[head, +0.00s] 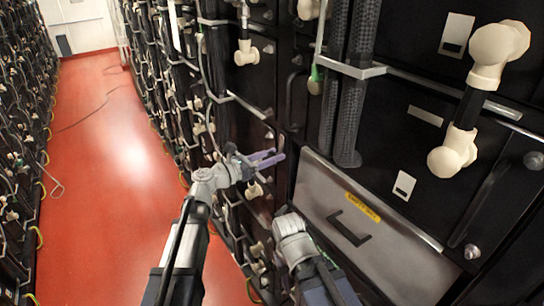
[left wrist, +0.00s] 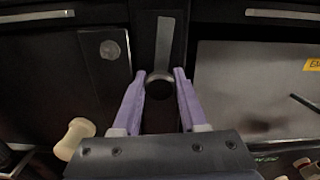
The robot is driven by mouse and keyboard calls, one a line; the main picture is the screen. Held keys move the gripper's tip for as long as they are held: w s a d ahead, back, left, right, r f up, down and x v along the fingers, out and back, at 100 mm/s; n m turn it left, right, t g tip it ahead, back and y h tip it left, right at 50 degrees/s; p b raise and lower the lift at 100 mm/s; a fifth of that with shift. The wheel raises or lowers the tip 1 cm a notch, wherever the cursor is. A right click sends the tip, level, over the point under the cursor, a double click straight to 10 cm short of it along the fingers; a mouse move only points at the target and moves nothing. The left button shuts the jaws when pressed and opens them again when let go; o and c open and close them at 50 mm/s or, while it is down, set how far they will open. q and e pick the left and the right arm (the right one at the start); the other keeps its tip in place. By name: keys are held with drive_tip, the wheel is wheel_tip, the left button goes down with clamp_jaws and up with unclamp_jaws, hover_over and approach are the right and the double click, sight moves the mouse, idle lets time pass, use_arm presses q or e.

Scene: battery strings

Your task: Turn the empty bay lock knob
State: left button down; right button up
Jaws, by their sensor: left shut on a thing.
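The bay front (head: 330,195) is a plain grey panel with a yellow label (head: 363,207) and a black handle (head: 349,228); its panel also shows at the right of the left wrist view (left wrist: 250,75). The lock knob (left wrist: 160,79) is a dark round piece on the black post left of this panel, below a grey upright strip (left wrist: 165,42). My left gripper (head: 277,158) reaches the rack left of the panel. Its purple fingers (left wrist: 162,72) are shut on the knob, one on each side. In the head view the knob is not clear. My right arm shows below the panel, but its fingers do not.
Black battery units with cream connectors (head: 453,150) and thick black cables (head: 353,100) surround the bay. A cream connector (left wrist: 74,138) lies left of the left gripper. A red aisle floor (head: 110,190) is open at the left, with another rack beyond it.

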use_arm(q)
drive_tip(key=m, duration=1.3)
drive_tip(key=shift+s+d+f, duration=0.1)
drive_tip(key=shift+m, duration=1.8)
drive_tip(key=shift+c, duration=2.2)
unclamp_jaws()
